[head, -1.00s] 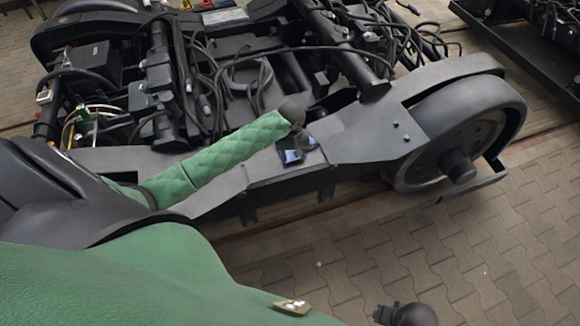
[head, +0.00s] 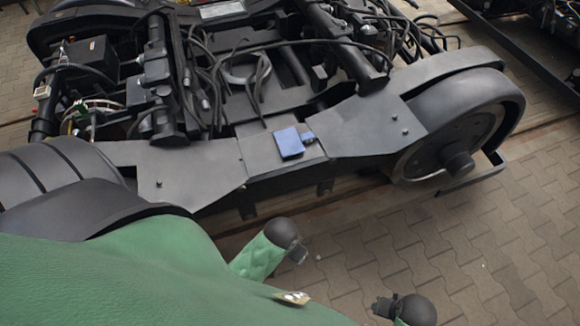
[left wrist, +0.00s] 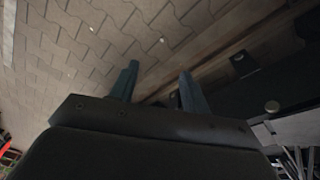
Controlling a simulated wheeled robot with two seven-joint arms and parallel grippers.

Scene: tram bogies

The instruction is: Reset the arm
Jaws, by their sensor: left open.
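My left gripper (head: 299,255) is at the end of the green-sleeved arm, over the paving in front of the bogie's near side. In the left wrist view its two fingers (left wrist: 159,70) are spread apart with nothing between them; paving and the edge of the bogie lie beyond. My right gripper (head: 381,308) is low at the bottom of the head view, over the paving. It is small and dark, and its fingers cannot be made out.
A dark tram bogie (head: 190,176) fills the upper part of the head view, with cables and a large wheel (head: 440,140) at right. A flat blue device (head: 289,142) lies on its side beam. The brick paving (head: 400,240) in front is clear.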

